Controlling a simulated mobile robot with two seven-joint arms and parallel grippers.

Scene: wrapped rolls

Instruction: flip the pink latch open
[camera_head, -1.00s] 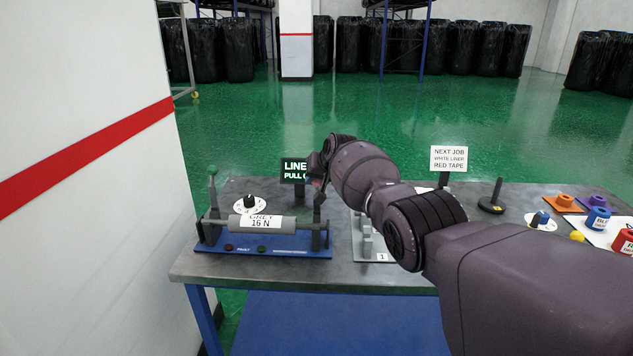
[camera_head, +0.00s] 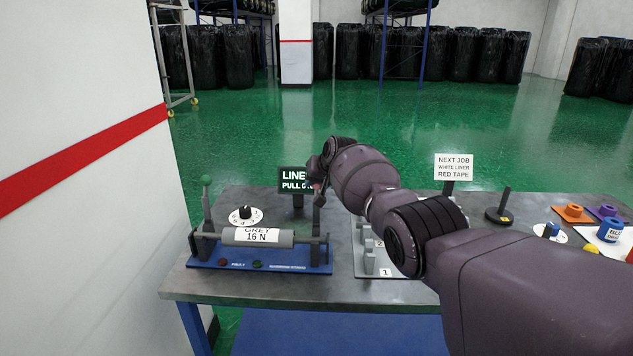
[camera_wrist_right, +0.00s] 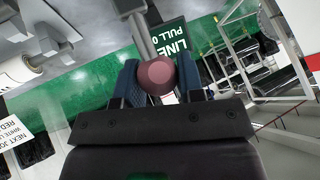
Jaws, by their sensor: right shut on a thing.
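The pink latch shows in the right wrist view as a round pink knob (camera_wrist_right: 157,77) on the end of a grey lever. My right gripper (camera_wrist_right: 157,84) is shut on the knob, with one blue-padded finger on each side of it. In the head view the right gripper (camera_head: 317,182) is at the top of the upright grey lever (camera_head: 317,215), at the right end of the roll stand. The blue stand (camera_head: 290,262) bears a grey roll (camera_head: 286,238) labelled "GREY 16 N". My left gripper is not in view.
A green-knobbed lever (camera_head: 206,195) stands at the stand's left end. A dark "LINE PULL" display (camera_head: 292,180) is just behind the right gripper. A numbered grey rack (camera_head: 385,268) is under my right arm. Coloured spools (camera_head: 610,230) are at the table's right.

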